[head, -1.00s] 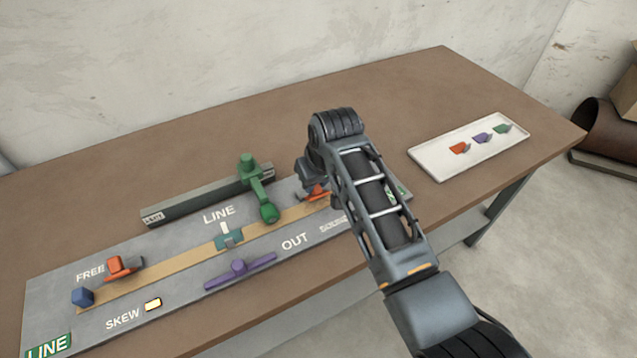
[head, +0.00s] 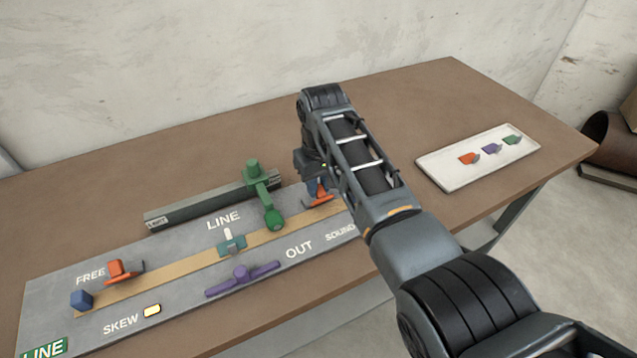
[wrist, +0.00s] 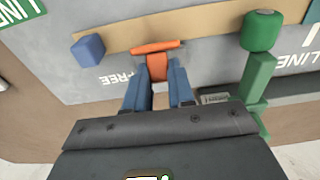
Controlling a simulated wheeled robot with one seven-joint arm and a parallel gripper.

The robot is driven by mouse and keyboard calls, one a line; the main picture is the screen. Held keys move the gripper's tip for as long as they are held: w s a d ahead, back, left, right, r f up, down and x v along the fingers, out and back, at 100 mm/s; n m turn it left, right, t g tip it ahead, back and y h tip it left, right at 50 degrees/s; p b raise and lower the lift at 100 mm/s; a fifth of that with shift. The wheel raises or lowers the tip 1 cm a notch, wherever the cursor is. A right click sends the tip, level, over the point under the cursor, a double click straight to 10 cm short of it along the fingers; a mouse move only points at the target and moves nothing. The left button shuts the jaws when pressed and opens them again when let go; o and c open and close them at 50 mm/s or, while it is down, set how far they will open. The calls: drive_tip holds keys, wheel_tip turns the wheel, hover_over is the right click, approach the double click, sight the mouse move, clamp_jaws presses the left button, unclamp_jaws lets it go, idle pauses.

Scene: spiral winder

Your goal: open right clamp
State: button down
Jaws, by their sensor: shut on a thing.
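The right clamp (head: 320,197) is orange and sits by the far edge of the tan strip on the grey board. In the wrist view the clamp (wrist: 157,62) shows an orange crossbar along the strip and a tab reaching toward me. My gripper (head: 316,184) is down at this clamp, its blue fingers either side of the tab. It also shows in the wrist view (wrist: 162,82), shut on the tab. The arm and fingers hide part of the clamp in the head view. A "FREE" label lies beside it, upside down in the wrist view.
A green crank arm (head: 264,198) stands left of my gripper. A blue block (wrist: 88,48) is close to the right clamp. The left orange clamp (head: 121,271), teal slider (head: 231,244) and purple handle (head: 242,279) are on the board. A white tray (head: 440,175) lies right.

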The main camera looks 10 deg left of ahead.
sight(319, 189)
drive_tip(key=c, duration=1)
unclamp_jaws()
drive_tip(key=shift+o, duration=0.2)
drive_tip(key=shift+s+d+r+b, duration=0.1)
drive_tip(key=shift+s+r+b, duration=0.05)
drive_tip(key=shift+r, duration=1.8)
drive_tip(key=shift+s+d+r+b, duration=0.1)
drive_tip(key=shift+r+b, duration=0.05)
drive_tip(key=shift+r, duration=1.75)
drive_tip(key=shift+s, duration=0.1)
